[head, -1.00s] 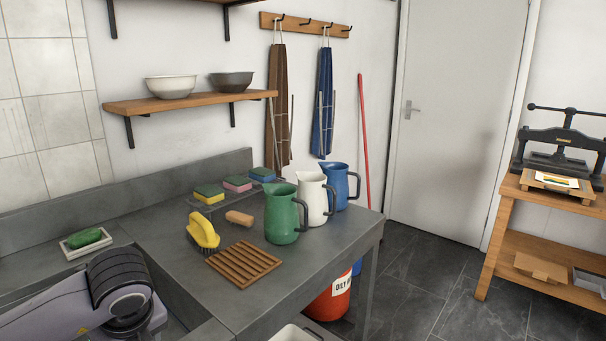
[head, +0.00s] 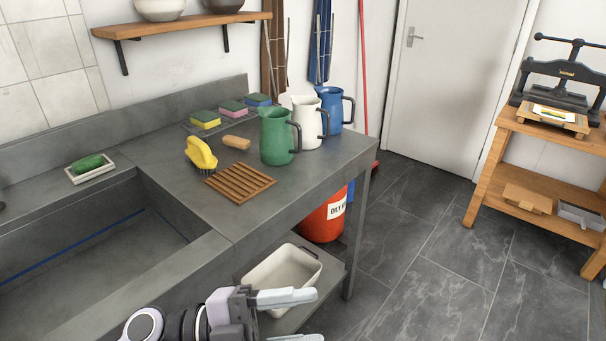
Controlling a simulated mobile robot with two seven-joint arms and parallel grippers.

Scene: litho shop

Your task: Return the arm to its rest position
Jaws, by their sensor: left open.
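My left gripper (head: 290,318) shows at the bottom of the head view, with its fingers pointing right. It is open, and nothing shows between its fingers. It appears in front of the bench, near the white tub (head: 285,276) on the lower shelf and partly covering it. The lower finger is cut by the picture's bottom edge. My right gripper is not in view.
The grey bench (head: 210,222) holds green (head: 275,138), white (head: 305,125) and blue (head: 329,108) jugs, a wooden rack (head: 240,183), a yellow brush (head: 200,154) and sponges. The sink (head: 90,235) is empty. A red bin (head: 323,219) stands below.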

